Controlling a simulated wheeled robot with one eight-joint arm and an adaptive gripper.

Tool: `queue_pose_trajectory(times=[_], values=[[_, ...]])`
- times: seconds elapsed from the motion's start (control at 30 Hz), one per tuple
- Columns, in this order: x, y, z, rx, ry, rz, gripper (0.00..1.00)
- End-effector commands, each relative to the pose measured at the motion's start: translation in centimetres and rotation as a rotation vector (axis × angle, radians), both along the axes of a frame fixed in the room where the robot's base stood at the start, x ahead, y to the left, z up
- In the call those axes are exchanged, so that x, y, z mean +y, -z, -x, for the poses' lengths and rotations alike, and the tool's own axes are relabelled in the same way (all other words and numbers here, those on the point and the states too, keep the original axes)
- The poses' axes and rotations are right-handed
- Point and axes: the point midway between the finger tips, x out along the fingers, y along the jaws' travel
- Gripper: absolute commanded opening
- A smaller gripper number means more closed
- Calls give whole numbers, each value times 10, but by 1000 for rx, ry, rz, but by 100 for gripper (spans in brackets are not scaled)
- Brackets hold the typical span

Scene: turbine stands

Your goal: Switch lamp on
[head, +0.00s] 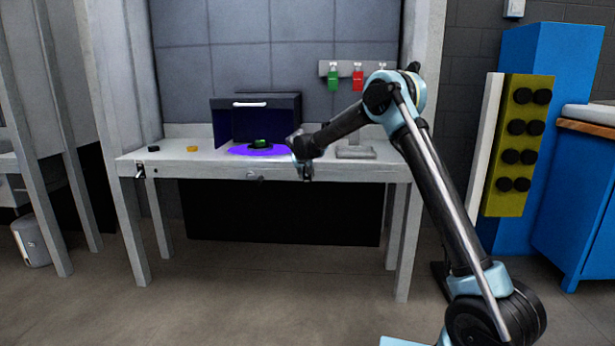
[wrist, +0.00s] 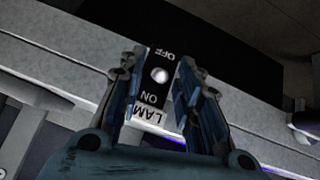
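The lamp switch plate (wrist: 155,101) shows between my fingers in the wrist view. It is dark with the words OFF, ON and part of LAMP. A round, pale switch knob (wrist: 159,75) sits between OFF and ON; I cannot tell which way it is set. My gripper (wrist: 162,60) is open, with one finger on each side of the plate and nothing held. In the head view my gripper (head: 305,167) is at the front edge of the workbench (head: 340,174), where the switch cannot be made out. A purple glowing patch (head: 252,151) lies on the bench.
A dark open box (head: 275,118) stands at the back of the bench, with a green item (head: 260,142) in front of it. Small black (head: 154,149) and yellow (head: 193,149) pieces lie at the left. Green (head: 333,80) and red (head: 357,80) tags hang on the wall.

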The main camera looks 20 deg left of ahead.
Motion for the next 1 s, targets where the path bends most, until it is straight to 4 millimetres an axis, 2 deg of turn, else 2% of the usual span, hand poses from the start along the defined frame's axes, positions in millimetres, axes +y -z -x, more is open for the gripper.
queue_pose_trajectory(times=[0.17, 0.7, 1.0], values=[[-1, -12, 11, 0, -1, 1, 32], [-7, -78, 68, 1, -2, -1, 32], [-9, -88, 77, 0, -1, -1, 32]])
